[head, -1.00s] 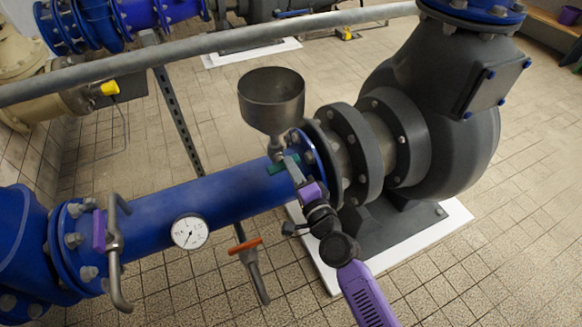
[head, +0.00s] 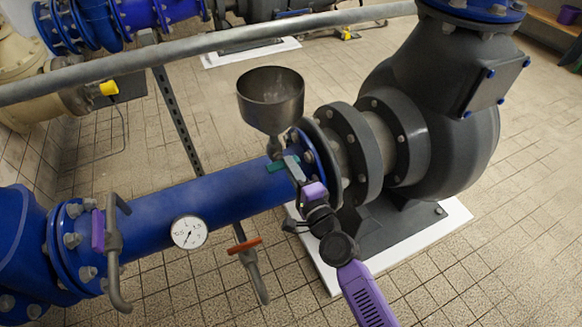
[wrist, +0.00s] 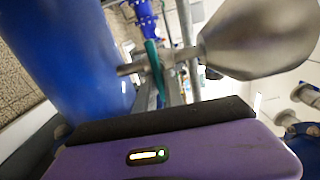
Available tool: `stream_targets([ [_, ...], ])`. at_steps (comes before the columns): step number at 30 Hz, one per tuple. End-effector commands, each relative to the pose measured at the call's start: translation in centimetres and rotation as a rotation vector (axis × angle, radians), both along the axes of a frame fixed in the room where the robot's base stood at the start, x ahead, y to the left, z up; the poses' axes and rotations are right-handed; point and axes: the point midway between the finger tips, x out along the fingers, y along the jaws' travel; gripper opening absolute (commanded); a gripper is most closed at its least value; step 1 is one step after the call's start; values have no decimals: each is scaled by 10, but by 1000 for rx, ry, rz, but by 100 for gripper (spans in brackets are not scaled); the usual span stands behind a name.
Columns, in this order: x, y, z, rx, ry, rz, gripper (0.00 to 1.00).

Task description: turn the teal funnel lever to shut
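The teal lever (head: 276,167) sits at the foot of the metal funnel (head: 271,98), above the blue pipe near its flange. In the wrist view the lever (wrist: 153,66) is a narrow teal bar beside the small metal valve stem, with the funnel (wrist: 258,38) to its right. My gripper (head: 288,165) is at the lever, reaching in from the lower right. In the wrist view its grey fingers (wrist: 164,92) lie around the lever's near end. Whether they press on it I cannot tell. The fingertips are partly hidden by the lever and valve.
The blue pipe (head: 180,214) runs just beneath the lever, carrying a round gauge (head: 189,232). A valve with an orange handle (head: 244,245) hangs below it. The large grey pump (head: 440,130) and flanges stand close on the right. A grey rail (head: 200,47) crosses behind the funnel.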

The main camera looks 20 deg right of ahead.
Motion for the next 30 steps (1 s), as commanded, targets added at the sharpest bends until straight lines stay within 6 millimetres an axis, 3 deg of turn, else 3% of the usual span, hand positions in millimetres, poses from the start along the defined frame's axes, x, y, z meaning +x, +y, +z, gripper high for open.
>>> stream_targets([
  [1,-1,-1,-2,0,3,-1,23],
  [3,-1,-1,-2,0,2,-1,33],
  [14,-4,0,-1,-2,2,0,33],
  [30,-74,0,-2,-1,2,0,33],
])
